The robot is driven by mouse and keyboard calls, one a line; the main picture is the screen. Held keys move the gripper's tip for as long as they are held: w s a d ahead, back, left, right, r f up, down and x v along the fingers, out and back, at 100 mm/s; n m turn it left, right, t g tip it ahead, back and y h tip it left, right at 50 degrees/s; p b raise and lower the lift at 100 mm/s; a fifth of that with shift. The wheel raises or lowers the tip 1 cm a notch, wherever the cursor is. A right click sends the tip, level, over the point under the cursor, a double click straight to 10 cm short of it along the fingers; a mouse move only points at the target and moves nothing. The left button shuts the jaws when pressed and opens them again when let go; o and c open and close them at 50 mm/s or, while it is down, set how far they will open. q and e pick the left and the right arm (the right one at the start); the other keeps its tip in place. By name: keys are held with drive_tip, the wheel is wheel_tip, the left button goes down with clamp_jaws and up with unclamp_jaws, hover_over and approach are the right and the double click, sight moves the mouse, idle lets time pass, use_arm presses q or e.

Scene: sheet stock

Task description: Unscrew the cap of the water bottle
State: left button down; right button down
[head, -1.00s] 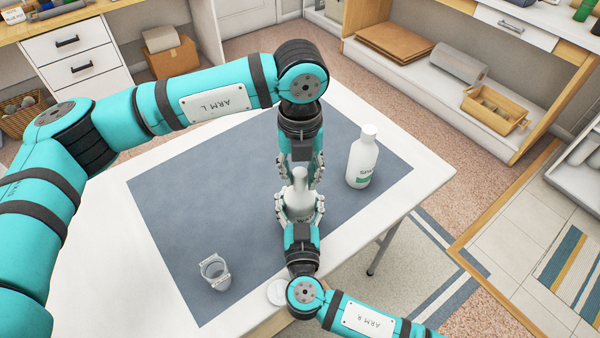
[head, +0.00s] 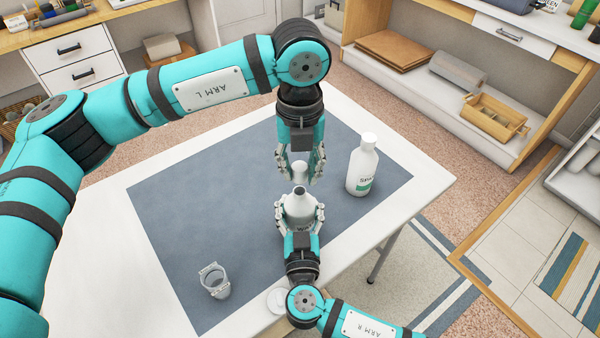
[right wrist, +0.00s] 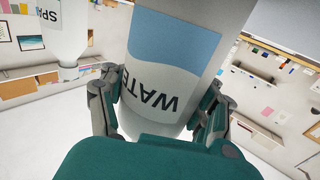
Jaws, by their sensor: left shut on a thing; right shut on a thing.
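The water bottle (head: 297,208) stands upright near the middle of the table, its neck bare with a dark opening at the top. In the right wrist view the bottle (right wrist: 172,75) shows a blue band and the letters WATE. My right gripper (head: 300,218) is shut around its body from the near side; its fingers also flank the bottle in the right wrist view (right wrist: 160,105). My left gripper (head: 301,177) points down above the bottle and is shut on the white cap (head: 299,171). The cap is just above the neck, apart from it.
A second white bottle (head: 362,168), capped, stands to the right on the blue-grey mat (head: 190,215). A white disc (head: 277,299) lies by the table's near edge.

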drive_tip(key=shift+c, duration=0.8)
unclamp_jaws()
drive_tip(key=shift+s, duration=0.1)
